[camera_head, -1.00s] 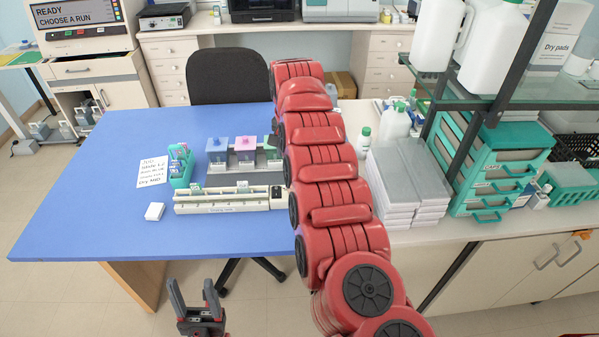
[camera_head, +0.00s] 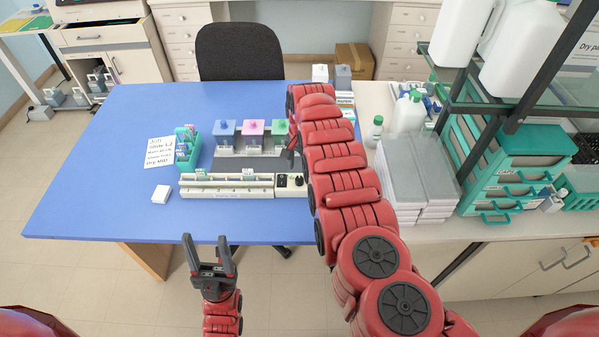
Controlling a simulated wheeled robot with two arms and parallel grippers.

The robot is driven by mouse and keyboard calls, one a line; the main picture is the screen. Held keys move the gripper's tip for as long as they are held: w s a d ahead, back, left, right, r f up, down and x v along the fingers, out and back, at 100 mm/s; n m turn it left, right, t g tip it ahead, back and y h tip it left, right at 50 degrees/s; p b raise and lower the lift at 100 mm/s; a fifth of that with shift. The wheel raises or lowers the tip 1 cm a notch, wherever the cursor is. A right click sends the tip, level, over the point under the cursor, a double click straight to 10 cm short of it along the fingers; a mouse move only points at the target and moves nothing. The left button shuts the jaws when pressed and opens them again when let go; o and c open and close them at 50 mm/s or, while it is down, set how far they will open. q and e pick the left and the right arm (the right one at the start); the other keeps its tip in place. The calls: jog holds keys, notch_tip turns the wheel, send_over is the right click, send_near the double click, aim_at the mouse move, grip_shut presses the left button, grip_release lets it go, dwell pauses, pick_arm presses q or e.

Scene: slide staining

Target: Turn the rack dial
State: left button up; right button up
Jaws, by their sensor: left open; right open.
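The long cream drying rack (camera_head: 227,191) lies on the blue table. At its right end a control panel carries a black dial (camera_head: 283,180) and a second dark knob (camera_head: 298,181) beside it. My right arm reaches over the table's right side, and its gripper (camera_head: 293,154) is partly hidden by the arm, just above and behind the panel, apart from the dial as far as I can tell. It is open. My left gripper (camera_head: 210,248) is open and empty, in front of the table's near edge.
Three staining jars, blue (camera_head: 225,128), pink (camera_head: 253,128) and green (camera_head: 279,128), stand behind the rack. A teal slide holder (camera_head: 186,148), a note (camera_head: 159,152) and a white block (camera_head: 161,194) are left. Stacked grey-white boxes (camera_head: 415,180) stand right of my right arm.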

aim_at(299, 179)
notch_tip(299, 179, down, 5)
jog(key=shift+a+r+b, duration=0.1)
jog(key=shift+r+b, duration=0.1)
jog(key=shift+b, duration=0.65)
grip_shut()
